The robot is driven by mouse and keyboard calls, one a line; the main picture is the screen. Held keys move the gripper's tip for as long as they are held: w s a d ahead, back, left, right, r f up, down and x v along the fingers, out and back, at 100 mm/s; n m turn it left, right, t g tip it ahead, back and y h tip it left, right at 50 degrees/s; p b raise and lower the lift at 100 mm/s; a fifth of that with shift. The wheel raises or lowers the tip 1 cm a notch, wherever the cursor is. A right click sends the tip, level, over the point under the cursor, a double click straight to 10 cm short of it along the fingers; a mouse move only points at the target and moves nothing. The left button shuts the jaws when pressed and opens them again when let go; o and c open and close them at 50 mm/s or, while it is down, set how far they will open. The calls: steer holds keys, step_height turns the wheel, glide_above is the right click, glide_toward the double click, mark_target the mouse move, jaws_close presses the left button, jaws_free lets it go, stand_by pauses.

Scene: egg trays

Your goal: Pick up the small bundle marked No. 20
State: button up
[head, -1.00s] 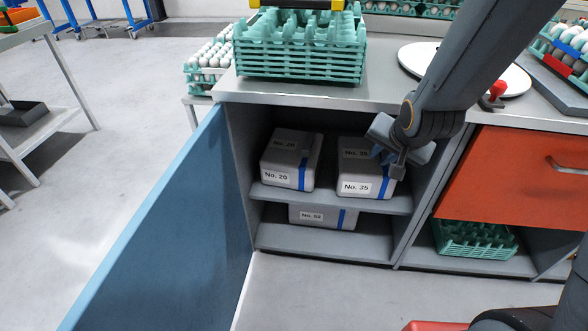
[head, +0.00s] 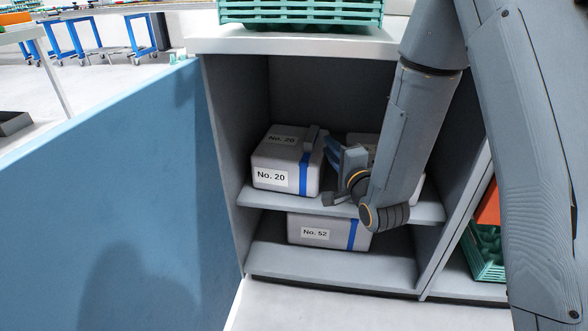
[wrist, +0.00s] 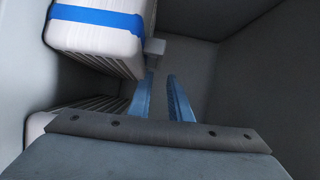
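The bundle marked No. 20 (head: 275,160) is pale grey-white with a blue strap near its right end. It sits on the upper shelf (head: 262,202) of the open cabinet, at the left. My gripper (head: 326,146) is just right of it, by its strap end; contact cannot be told. In the wrist view my gripper's blue fingers (wrist: 160,98) are apart, with nothing seen between them. A pale bundle with a blue strap (wrist: 95,18) is at upper left there, beside the fingers. Its label is not visible.
Another bundle (head: 362,140), labelled No. 35 earlier, is mostly hidden behind my arm. The No. 52 bundle (head: 325,232) is on the lower shelf. The blue open door (head: 110,190) is at left. Green trays (head: 300,12) stand on the counter.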

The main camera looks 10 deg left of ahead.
mark_target(318, 146)
steer(key=b+x, duration=0.3)
steer(key=x, duration=0.5)
steer(key=shift+a+f+b, duration=0.2)
steer(key=shift+b, duration=0.2)
jaws_close()
stand_by(1.1)
